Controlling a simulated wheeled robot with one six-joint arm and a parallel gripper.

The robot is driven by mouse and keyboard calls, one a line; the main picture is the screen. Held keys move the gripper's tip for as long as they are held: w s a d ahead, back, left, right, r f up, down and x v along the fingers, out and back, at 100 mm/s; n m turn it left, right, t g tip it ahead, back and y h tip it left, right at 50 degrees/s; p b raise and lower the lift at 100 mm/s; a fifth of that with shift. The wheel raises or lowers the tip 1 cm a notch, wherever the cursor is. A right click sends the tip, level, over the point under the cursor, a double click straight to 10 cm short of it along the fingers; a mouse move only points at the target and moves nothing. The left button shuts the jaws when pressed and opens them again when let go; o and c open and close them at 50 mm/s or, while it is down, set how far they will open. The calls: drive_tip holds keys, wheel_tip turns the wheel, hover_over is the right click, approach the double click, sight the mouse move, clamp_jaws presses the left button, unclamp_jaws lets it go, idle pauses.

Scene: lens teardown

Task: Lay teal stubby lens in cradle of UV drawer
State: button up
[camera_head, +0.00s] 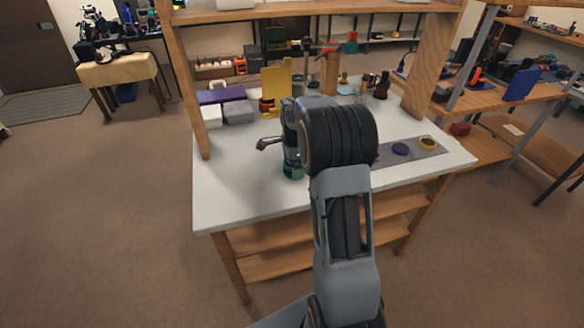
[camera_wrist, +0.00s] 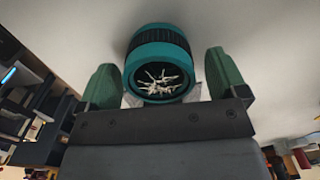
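The teal stubby lens (camera_wrist: 158,62) has teal bands, a dark ribbed middle and an open end showing pale, jagged inner parts. In the wrist view it lies between the two green fingers of my gripper (camera_wrist: 163,73), with visible gaps at the sides, so the gripper looks open around it. In the head view a teal part of the lens (camera_head: 293,171) shows low at the front of the white bench, beside my arm. My arm hides the fingers and most of the lens there. I cannot make out a UV drawer or its cradle for certain.
The white bench (camera_head: 240,190) has clear room at front left. Purple (camera_head: 220,94) and grey boxes (camera_head: 238,111) stand at back left, with a yellow panel (camera_head: 276,78) beside them.

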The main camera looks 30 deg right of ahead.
drive_tip(key=c, duration=1.1)
drive_tip(key=shift+c, duration=0.2)
